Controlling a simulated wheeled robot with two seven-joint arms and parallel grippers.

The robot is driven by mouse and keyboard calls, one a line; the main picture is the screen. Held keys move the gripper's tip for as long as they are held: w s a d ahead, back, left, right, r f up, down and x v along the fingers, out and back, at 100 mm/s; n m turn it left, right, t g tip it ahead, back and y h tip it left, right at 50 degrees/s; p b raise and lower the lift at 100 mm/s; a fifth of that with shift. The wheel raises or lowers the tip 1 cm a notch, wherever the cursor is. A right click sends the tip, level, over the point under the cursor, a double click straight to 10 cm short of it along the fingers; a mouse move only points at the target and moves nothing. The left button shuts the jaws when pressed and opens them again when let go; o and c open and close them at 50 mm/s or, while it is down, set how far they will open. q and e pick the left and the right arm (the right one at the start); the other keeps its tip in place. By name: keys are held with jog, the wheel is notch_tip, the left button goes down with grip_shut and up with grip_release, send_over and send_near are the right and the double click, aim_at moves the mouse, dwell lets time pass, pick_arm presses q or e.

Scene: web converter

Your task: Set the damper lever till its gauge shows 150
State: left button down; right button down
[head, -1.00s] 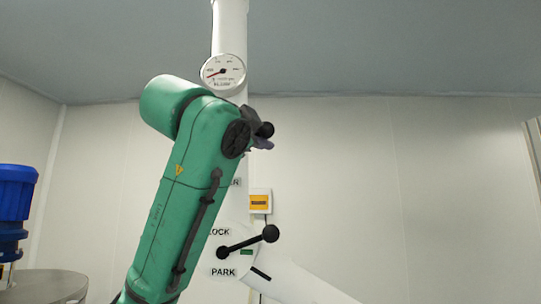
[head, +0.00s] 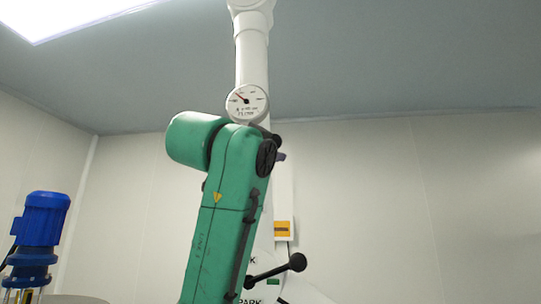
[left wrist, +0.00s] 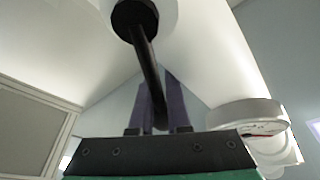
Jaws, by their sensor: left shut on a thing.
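The round white gauge (head: 247,102) is on the white vertical pipe in the head view; its needle points to the upper left. Its numbers are too small to read. It also shows edge-on at the right of the left wrist view (left wrist: 258,128). The damper lever is a black rod (left wrist: 146,55) running from a dark round hub down between my purple fingers in the left wrist view. My left gripper (left wrist: 160,105) is shut on this lever. In the head view my green left arm hides most of the gripper (head: 281,156) and lever. My right gripper is out of view.
A second black lever with a ball end (head: 297,262) is lower on the pipe, beside a PARK label. A yellow-marked box (head: 283,230) is on the wall above it. A blue motor (head: 41,222) stands at left. The right side is open.

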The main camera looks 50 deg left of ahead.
pick_arm(q)
jog(key=shift+d+r, duration=0.15)
jog(key=shift+r, duration=0.1)
jog(key=c, duration=0.9)
grip_release()
jog(key=d+b+v, duration=0.1)
jog(key=b+v, duration=0.5)
jog(key=v, duration=0.8)
jog(key=shift+w+f+b, duration=0.15)
jog(key=shift+b, duration=0.2)
